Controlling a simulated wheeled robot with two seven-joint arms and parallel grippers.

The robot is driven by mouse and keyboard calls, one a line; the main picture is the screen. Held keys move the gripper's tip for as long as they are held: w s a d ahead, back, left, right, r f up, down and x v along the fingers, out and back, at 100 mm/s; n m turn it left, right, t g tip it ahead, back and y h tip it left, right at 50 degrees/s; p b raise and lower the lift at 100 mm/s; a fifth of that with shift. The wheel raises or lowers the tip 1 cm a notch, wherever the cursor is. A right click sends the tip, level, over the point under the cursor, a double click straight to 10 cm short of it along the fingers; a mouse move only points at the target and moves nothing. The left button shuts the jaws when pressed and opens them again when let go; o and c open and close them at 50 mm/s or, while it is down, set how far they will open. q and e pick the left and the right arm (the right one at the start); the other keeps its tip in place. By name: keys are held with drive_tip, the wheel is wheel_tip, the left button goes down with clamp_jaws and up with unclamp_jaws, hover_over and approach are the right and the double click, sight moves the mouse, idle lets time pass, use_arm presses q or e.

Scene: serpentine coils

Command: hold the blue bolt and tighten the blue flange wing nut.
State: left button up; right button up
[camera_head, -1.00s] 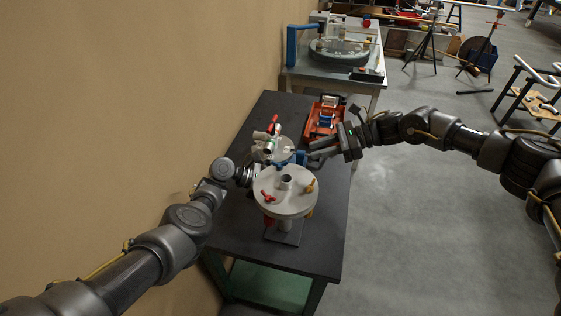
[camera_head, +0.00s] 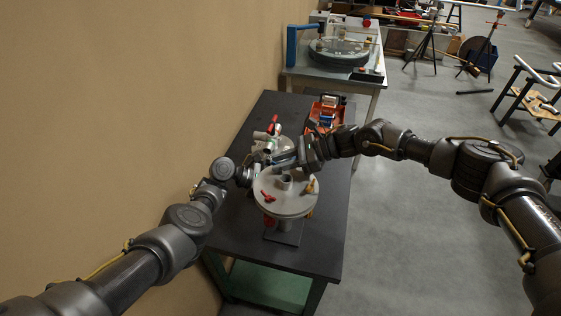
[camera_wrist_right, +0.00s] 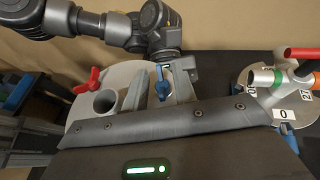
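The blue wing nut (camera_wrist_right: 162,83) stands at the rim of the grey round flange (camera_head: 287,200), which also shows in the right wrist view (camera_wrist_right: 120,75). My right gripper (camera_wrist_right: 160,88) is open, with one finger on each side of the blue nut; whether they touch it is unclear. In the head view my right gripper (camera_head: 284,159) covers the blue nut. My left gripper (camera_head: 252,173) is at the flange's far left rim, close to the blue nut. Its fingertips and the blue bolt's lower end are hidden, so its grip cannot be told.
The flange also carries a red wing nut (camera_head: 267,196) and a yellow one (camera_head: 311,186). Behind it stands a second fitting with a red-handled valve (camera_head: 273,125). A red toolbox (camera_head: 325,115) sits at the dark table's (camera_head: 325,225) back right. The table's front right is clear.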

drive_tip(key=shift+a+f, duration=0.1)
drive_tip(key=shift+a, duration=0.15)
clamp_jaws()
drive_tip(key=shift+s+m+t, duration=0.15)
drive_tip(key=shift+m+t, duration=0.65)
drive_tip(key=shift+m+t+h, duration=0.4)
drive_tip(key=shift+m+t, duration=1.2)
drive_tip(key=shift+t, duration=0.3)
